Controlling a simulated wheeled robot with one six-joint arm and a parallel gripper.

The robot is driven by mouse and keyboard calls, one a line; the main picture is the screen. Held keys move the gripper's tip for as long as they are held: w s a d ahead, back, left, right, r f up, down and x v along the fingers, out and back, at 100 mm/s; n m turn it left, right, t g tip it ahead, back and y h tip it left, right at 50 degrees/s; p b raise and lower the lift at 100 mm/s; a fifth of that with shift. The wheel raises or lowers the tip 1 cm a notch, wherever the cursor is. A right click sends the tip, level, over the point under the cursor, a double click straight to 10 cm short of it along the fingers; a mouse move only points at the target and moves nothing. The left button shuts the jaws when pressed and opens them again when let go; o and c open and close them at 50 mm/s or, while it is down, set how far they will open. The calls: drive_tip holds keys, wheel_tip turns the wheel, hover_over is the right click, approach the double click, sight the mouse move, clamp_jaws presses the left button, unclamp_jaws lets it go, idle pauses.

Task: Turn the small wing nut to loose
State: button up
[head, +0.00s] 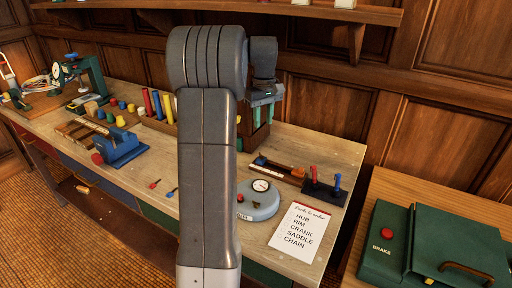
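I cannot single out the small wing nut for certain. A grey round base with a dial gauge (258,201) stands on the bench near its front, and a tiny brass-coloured piece (252,207) shows on its side, too small to make out. My arm rises through the middle of the view, and its end, with my gripper (263,91), is above the back of the bench, well apart from the gauge base. My arm hides part of the bench.
A blue vise (120,148) and coloured cylinders stand on the left. A dark block with red and blue levers (325,190) and a wooden tray (277,171) are right of my arm. A paper list (298,232) lies in front. A green brake case (434,250) stands at right.

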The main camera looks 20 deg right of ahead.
approach(261, 156)
drive_tip(key=f, duration=0.5)
drive_tip(key=s+f, duration=0.1)
drive_tip(key=f, duration=0.1)
drive_tip(key=shift+d+f, duration=0.2)
drive_tip(key=shift+f, duration=0.05)
clamp_jaws()
